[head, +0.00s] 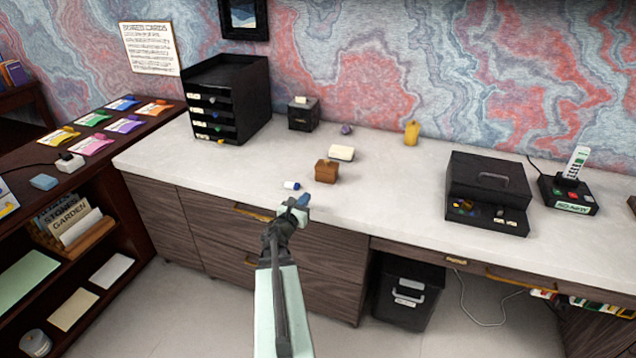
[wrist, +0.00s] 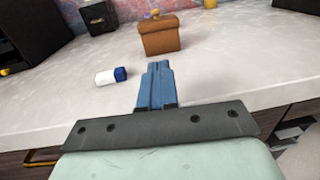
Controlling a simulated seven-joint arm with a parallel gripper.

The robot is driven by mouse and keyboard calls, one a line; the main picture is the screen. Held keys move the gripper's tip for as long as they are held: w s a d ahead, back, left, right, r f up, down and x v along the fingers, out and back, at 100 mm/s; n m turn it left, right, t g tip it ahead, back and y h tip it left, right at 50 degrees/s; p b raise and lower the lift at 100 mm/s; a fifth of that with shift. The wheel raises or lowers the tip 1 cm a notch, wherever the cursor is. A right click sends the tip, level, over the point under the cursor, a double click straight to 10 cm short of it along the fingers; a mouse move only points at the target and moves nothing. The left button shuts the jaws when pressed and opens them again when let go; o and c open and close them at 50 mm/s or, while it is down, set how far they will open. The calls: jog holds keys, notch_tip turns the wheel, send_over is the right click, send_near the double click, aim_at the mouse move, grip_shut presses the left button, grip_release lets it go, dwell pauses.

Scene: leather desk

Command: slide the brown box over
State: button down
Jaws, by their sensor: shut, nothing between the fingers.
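The brown box (head: 326,171) stands upright on the pale desk top (head: 400,190), near its front edge. It also shows in the wrist view (wrist: 159,37), just beyond my fingertips. My gripper (head: 303,199) has blue fingers, shut together and empty, with a gap between them and the box. In the wrist view the fingers (wrist: 155,75) point toward the box's front face, with the box slightly right of them.
A small white and blue item (head: 291,185) lies left of the box. A cream block (head: 341,153) sits close behind it. A black cube box (head: 303,114), a purple item (head: 346,129) and a yellow bottle (head: 411,132) stand farther back. The desk right of the box is clear up to a black case (head: 490,185).

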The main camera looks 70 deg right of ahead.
send_near(333, 162)
jog(key=shift+w+d+f, duration=0.3)
jog(key=shift+d+f, duration=0.15)
jog(key=shift+f, duration=0.05)
jog(key=shift+w+d+f, duration=0.25)
jog(key=shift+d+f, duration=0.25)
jog(key=shift+f, duration=0.05)
jog(key=d, duration=1.1)
jog(key=shift+s+d, duration=0.25)
jog(key=shift+s, duration=0.15)
jog(key=shift+a, duration=0.1)
jog(key=shift+a, duration=0.15)
